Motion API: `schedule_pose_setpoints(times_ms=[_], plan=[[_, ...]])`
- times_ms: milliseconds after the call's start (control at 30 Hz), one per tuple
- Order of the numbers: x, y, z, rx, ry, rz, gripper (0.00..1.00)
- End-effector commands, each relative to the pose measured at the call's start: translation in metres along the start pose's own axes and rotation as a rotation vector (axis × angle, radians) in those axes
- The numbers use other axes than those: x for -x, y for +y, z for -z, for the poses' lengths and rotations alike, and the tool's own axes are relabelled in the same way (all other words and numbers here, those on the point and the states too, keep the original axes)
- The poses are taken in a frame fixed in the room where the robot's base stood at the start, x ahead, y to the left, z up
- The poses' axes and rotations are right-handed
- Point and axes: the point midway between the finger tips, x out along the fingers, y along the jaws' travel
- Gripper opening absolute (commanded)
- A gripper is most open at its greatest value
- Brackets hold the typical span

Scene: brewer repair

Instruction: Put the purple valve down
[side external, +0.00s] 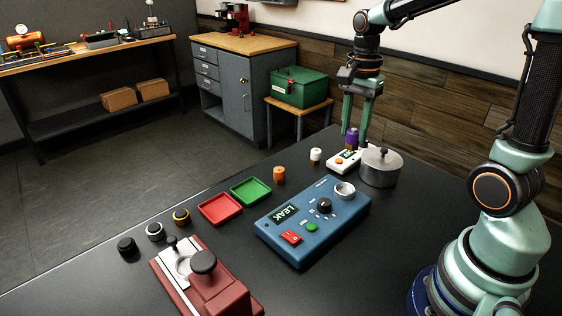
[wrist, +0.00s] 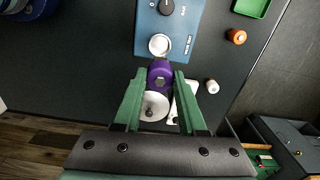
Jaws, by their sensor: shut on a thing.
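The purple valve (side external: 352,138) is between the two green fingers of my gripper (side external: 356,131), at the far right of the dark table. In the wrist view the purple valve (wrist: 160,74) sits between the fingertips of my gripper (wrist: 159,73), which are shut on it. In the side view it appears just above the white device with a small display (side external: 343,160). I cannot tell whether it touches that device. The valve's lower end is hidden in the wrist view.
A grey lidded pot (side external: 381,168) stands close by on the right. The blue tester (side external: 300,245) reads LEAK. An orange valve (side external: 279,175), a white valve (side external: 316,156), the green tray (side external: 268,187) and the red tray (side external: 203,211) stand nearby. The red brewer (side external: 215,292) is in front.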

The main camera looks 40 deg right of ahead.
Motion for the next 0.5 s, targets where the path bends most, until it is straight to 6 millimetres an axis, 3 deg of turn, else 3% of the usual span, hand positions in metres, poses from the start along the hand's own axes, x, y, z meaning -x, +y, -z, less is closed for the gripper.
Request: schedule_pose_setpoints(times_ms=[33, 200, 367, 500], plan=[[0.014, -0.001, 0.0, 0.0, 0.003, 0.007, 0.0], [0.045, -0.001, 0.0, 0.0, 0.001, 0.004, 0.0], [0.062, -0.002, 0.0, 0.0, 0.0, 0.001, 0.0], [0.069, -0.015, -0.005, -0.001, -0.001, -0.001, 0.0]])
